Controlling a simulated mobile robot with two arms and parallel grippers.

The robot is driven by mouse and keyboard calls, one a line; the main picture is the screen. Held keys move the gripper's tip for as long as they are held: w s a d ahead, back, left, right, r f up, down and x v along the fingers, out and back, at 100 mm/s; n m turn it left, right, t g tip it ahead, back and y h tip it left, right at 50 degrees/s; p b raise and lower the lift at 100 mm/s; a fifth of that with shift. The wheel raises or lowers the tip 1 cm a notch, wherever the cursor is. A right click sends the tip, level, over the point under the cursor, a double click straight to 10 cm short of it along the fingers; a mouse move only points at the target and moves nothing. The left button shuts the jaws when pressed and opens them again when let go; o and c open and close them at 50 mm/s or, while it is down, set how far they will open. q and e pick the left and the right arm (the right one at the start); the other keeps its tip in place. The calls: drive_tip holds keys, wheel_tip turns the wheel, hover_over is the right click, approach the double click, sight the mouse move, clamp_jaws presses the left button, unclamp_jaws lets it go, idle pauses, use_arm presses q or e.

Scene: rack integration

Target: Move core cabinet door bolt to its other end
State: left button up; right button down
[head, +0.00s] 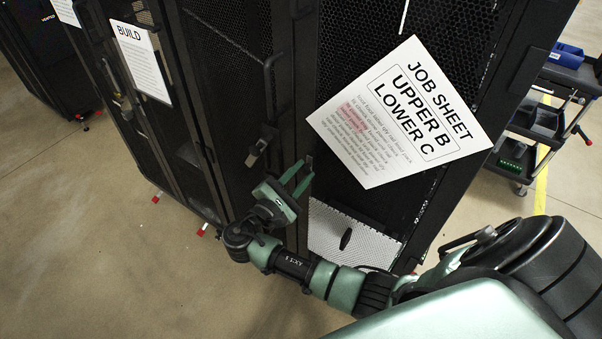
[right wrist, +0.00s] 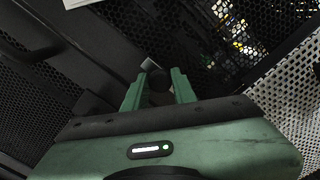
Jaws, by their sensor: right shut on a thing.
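The core cabinet (head: 330,110) stands with a dark mesh door. My right gripper (head: 304,173) reaches up to the edge of this door. Its green fingers are closed around a small dark part, the door bolt (head: 310,160), of which only a little shows beyond the fingertips. In the right wrist view, the right gripper (right wrist: 158,88) has its fingers on either side of the dark round bolt (right wrist: 157,76), against a dark frame bar. How far the bolt is slid along is hidden. My left gripper is not in view.
A tilted job sheet (head: 400,112) hangs on the cabinet front, right of the gripper. A vertical handle (head: 268,90) with a latch (head: 262,146) is to the left. A perforated white panel (head: 345,235) sits low. A tool cart (head: 540,125) stands at the right. Floor is clear at lower left.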

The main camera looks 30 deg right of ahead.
wheel_tip(320, 180, down, 4)
drive_tip(key=shift+s+r+b, duration=0.15)
drive_tip(key=shift+r+b, duration=0.1)
drive_tip(key=shift+b, duration=0.8)
drive_tip(key=c, duration=1.1)
unclamp_jaws()
drive_tip(key=shift+f, duration=0.1)
drive_tip(key=shift+c, duration=0.2)
drive_tip(key=b+v, duration=0.2)
drive_tip(key=v, duration=0.5)
drive_tip(key=shift+a, duration=0.4)
